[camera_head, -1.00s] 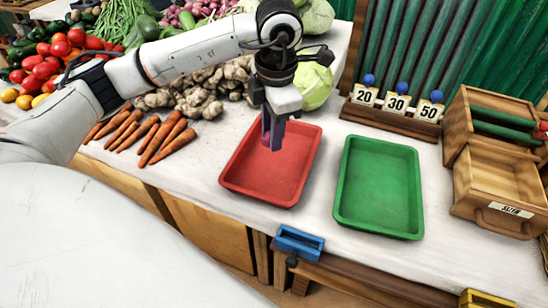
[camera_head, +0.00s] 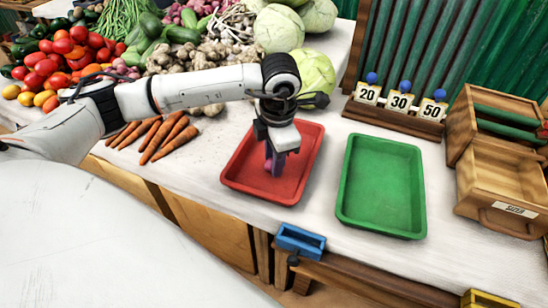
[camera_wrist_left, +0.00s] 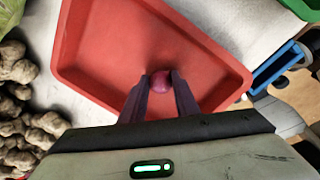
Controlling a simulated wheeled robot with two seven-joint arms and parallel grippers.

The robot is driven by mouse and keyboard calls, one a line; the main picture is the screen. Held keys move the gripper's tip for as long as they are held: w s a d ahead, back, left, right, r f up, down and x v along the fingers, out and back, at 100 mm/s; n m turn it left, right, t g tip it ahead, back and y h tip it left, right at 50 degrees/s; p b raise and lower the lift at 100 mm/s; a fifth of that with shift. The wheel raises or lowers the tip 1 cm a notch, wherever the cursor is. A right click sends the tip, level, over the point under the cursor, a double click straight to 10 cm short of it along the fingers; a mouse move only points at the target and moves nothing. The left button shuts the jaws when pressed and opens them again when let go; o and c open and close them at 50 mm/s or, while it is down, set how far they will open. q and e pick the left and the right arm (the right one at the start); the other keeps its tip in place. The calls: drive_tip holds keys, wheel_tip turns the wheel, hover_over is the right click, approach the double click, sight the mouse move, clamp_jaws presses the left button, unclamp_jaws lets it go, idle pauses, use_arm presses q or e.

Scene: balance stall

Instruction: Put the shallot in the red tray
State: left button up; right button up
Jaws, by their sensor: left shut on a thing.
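The red tray (camera_head: 236,170) stands on the white-topped counter, and it fills much of the left wrist view (camera_wrist_left: 110,45). My left gripper (camera_head: 273,170) points down inside the tray's outline. It is shut on the shallot (camera_wrist_left: 160,82), a small purple-pink bulb showing between the fingertips in the left wrist view. In the head view the fingers mostly hide the shallot. I cannot tell whether it touches the tray floor. My right gripper is not in view.
A green tray (camera_head: 381,185) stands to the right of the red one. A wooden box with a drawer (camera_head: 497,185) is at the far right. Number cards (camera_head: 398,104) stand behind. Carrots (camera_head: 165,135) and heaped vegetables lie left and behind.

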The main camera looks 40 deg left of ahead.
use_arm(q)
drive_tip(key=o, duration=1)
drive_tip(key=shift+f, duration=0.1)
drive_tip(key=r, duration=0.4)
drive_tip(key=d+r, duration=0.1)
drive_tip(key=r, duration=0.3)
drive_tip(key=s+r+p, duration=0.1)
drive_tip(key=r, duration=0.3)
drive_tip(key=shift+d+r, duration=0.15)
drive_tip(key=shift+d, duration=0.05)
